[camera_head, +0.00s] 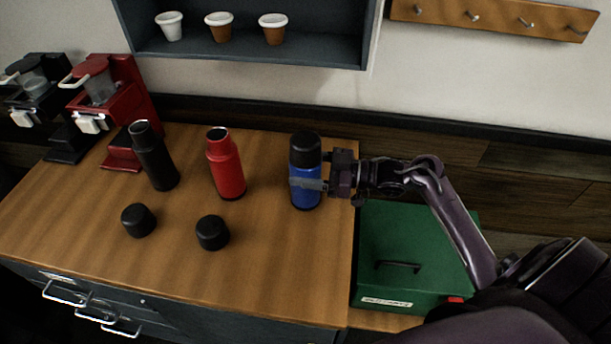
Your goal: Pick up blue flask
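The blue flask (307,199) with a black lid stands upright near the right edge of the wooden counter. My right gripper (310,184) reaches it from the right at mid-height. One finger lies across the front of the flask; the other finger is hidden behind it. I cannot tell whether the fingers press on the flask or stand open around it. The flask seems to rest on the counter. My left gripper is not in view.
On the counter (180,262) stand an open red flask (228,172) and an open black flask (155,162), with two black lids (138,220) (212,233) in front. Two brewers, one red (118,100), stand left. A green box (405,245) sits below my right arm. A shelf (330,50) holds cups above.

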